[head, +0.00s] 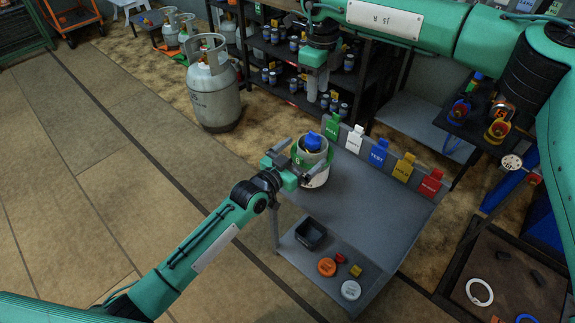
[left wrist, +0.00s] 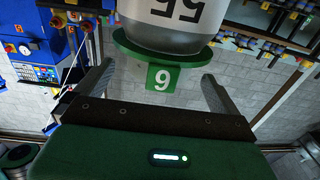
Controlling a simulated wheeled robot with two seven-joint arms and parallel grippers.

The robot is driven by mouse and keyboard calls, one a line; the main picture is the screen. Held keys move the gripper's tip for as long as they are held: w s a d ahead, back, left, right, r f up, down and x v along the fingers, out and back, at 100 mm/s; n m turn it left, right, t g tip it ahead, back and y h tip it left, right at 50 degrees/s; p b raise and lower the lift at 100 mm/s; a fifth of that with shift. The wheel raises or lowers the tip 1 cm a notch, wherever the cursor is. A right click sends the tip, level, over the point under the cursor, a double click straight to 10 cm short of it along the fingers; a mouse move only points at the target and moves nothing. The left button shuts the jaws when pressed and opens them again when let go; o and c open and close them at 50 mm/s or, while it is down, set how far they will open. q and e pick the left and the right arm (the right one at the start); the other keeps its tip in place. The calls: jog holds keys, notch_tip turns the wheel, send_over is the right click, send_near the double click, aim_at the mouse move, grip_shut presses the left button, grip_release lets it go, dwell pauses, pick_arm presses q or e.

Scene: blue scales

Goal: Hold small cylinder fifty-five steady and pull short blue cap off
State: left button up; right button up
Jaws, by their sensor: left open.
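The small white cylinder (head: 316,178) stands upright on the grey bench (head: 355,212), its short blue cap (head: 314,141) on top inside the collar. In the left wrist view the cylinder (left wrist: 178,22) shows an upside-down 55, with a green ring and number tag (left wrist: 162,78). My left gripper (head: 297,163) is open, level with the cylinder at its left side; its fingers show apart in the wrist view (left wrist: 158,72), with no grip on it. My right gripper (head: 318,82) hangs fingers down, above and behind the cap, apart from it. Its finger gap is unclear.
Coloured label cards (head: 378,153) stand along the bench's back edge. A black tray (head: 310,233), an orange disc (head: 327,267), a white disc (head: 351,290) and small red and yellow caps lie at the front. A large grey cylinder (head: 213,95) stands on the floor behind left.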

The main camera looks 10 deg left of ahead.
pick_arm(q)
jog(key=shift+x, duration=1.35)
jog(key=shift+c, duration=0.2)
jog(key=c, duration=1.4)
jog(key=shift+c, duration=0.4)
pick_arm(e)
jog(key=shift+c, duration=0.8)
jog(key=m, duration=0.2)
send_over(314, 133)
jog(key=shift+f, duration=2.1)
notch_tip(314, 133, down, 10)
jog(key=shift+r, duration=0.15)
